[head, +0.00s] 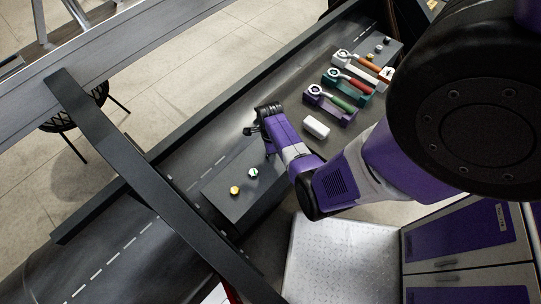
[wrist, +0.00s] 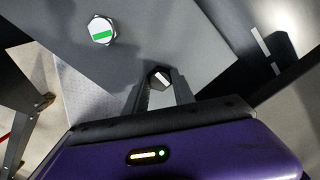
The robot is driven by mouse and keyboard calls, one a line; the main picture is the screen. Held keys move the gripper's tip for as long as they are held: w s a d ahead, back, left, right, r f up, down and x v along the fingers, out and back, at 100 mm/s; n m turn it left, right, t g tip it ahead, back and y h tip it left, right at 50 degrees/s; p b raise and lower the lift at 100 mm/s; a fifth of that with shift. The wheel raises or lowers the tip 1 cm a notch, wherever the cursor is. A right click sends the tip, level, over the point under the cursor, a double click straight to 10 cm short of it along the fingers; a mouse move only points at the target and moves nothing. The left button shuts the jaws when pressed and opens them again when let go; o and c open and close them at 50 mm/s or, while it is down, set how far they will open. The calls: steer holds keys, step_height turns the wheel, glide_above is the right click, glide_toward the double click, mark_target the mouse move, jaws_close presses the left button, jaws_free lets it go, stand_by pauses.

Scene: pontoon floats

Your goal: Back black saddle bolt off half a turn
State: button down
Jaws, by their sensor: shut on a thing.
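The black saddle bolt (wrist: 158,78) is a dark hexagonal head with a white stripe, seen in the wrist view on a grey plate (wrist: 190,35). My gripper (wrist: 160,88) has one finger on each side of this head and is shut on it. In the head view my forearm reaches down to the plate (head: 225,198), and the black bolt is hidden there. A silver bolt with a green stripe (wrist: 101,30) stands apart from the fingers; it also shows in the head view (head: 253,172).
A yellow bolt (head: 235,190) stands near the plate's left end. A white block (head: 316,127) and several tools in coloured holders, one purple (head: 330,107), lie right of my wrist. A dark beam (head: 150,185) crosses the left side.

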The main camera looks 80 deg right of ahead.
steer(key=n, duration=0.6)
steer(key=shift+n, duration=1.7)
steer(key=n, duration=0.4)
steer(key=c, duration=1.2)
jaws_free()
steer(key=shift+n, duration=0.5)
steer(key=shift+o, duration=0.2)
steer(key=shift+r, duration=0.15)
steer(key=shift+r, duration=2.9)
